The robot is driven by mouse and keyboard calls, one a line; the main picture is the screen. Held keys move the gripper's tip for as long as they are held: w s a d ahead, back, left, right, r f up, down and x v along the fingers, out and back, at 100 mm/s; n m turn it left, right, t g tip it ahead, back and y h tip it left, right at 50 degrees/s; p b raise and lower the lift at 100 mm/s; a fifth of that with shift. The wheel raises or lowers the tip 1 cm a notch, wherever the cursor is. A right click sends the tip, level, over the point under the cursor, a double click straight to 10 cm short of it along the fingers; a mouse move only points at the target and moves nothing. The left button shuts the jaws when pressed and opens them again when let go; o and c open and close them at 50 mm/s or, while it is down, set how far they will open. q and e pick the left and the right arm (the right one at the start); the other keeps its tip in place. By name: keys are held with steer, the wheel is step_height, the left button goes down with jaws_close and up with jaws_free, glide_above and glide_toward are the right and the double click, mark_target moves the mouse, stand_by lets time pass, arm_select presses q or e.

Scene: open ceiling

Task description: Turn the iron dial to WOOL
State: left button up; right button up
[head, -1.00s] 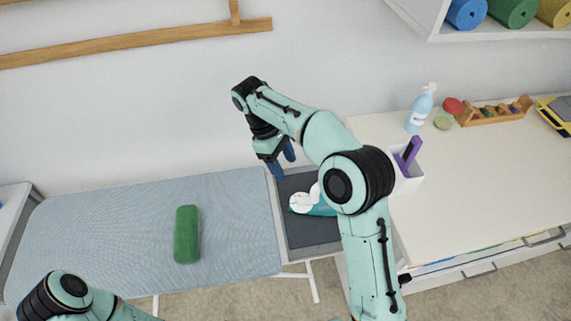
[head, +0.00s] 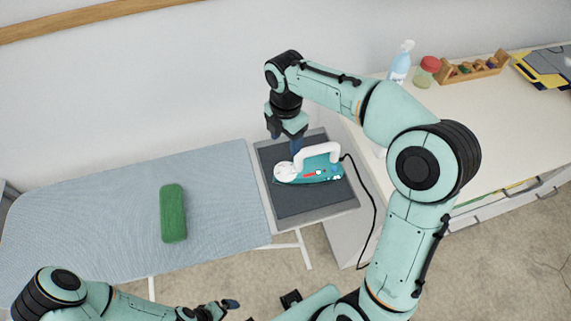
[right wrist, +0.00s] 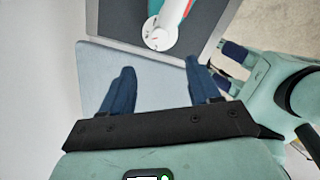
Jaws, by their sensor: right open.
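The iron (head: 325,170) is teal with a white handle and lies on a dark grey rest pad (head: 305,204) at the right end of the ironing board. Its round white dial (head: 286,171) is at its left end; the dial's markings are too small to read. In the right wrist view the dial (right wrist: 160,36) is at the top, ahead of the fingers. My right gripper (head: 285,143) is open and empty, above and just behind the dial, apart from it. My left gripper (head: 225,308) is low at the bottom edge, away from the iron; its finger opening is unclear.
A green roll (head: 173,213) lies on the blue-grey ironing board (head: 110,205). The iron's black cord (head: 374,205) hangs down at the right. A white counter (head: 480,125) with a spray bottle (head: 400,62) and a red-lidded jar (head: 427,70) stands right.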

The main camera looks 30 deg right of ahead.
mark_target(286, 168)
arm_select(q)
steer(key=shift+s+f+b, duration=0.6)
steer(key=shift+f+b, duration=0.1)
steer(key=shift+f, duration=0.25)
arm_select(e)
step_height(286, 168, down, 13)
steer(key=shift+r, duration=0.1)
steer(key=c, duration=1.1)
